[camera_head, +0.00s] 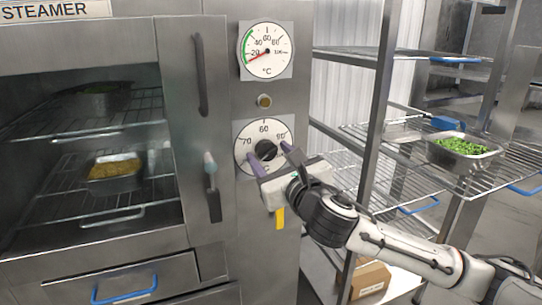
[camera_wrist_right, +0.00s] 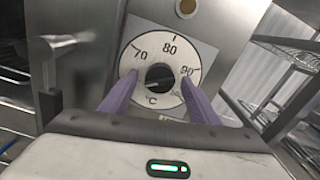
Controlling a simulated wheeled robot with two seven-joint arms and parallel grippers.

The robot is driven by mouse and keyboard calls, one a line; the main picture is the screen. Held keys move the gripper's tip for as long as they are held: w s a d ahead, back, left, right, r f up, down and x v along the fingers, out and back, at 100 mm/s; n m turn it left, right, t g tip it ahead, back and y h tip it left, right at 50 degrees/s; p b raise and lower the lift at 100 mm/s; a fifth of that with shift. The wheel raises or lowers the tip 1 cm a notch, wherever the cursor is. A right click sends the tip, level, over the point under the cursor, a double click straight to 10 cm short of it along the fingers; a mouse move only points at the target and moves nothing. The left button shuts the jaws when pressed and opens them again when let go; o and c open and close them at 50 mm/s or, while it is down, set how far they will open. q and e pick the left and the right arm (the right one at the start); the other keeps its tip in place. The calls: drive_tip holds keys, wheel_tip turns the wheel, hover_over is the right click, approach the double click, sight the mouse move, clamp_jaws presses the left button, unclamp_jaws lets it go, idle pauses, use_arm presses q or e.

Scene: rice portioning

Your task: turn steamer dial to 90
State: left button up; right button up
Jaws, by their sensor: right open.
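The steamer dial (camera_head: 247,134) is a white round scale with a black knob (camera_head: 265,150) at its centre, on the steamer's front panel. In the right wrist view the dial (camera_wrist_right: 169,50) shows the marks 70, 80 and 90, with 80 at the top. My right gripper (camera_head: 268,153) is open, its purple fingers on either side of the black knob. In the wrist view the knob (camera_wrist_right: 159,76) sits between the fingertips; I cannot tell whether they touch it. The knob's pointer is too unclear to read. My left gripper is not in view.
A temperature gauge (camera_head: 266,50) above the dial has its red needle near 20. A small round button (camera_head: 264,101) sits between them. The steamer door handle (camera_head: 212,175) is just left. A wire rack (camera_head: 510,165) holding a tray of green food (camera_head: 464,148) stands right.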

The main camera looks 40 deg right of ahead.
drive_tip(key=c, duration=1)
drive_tip(key=shift+m, duration=0.3)
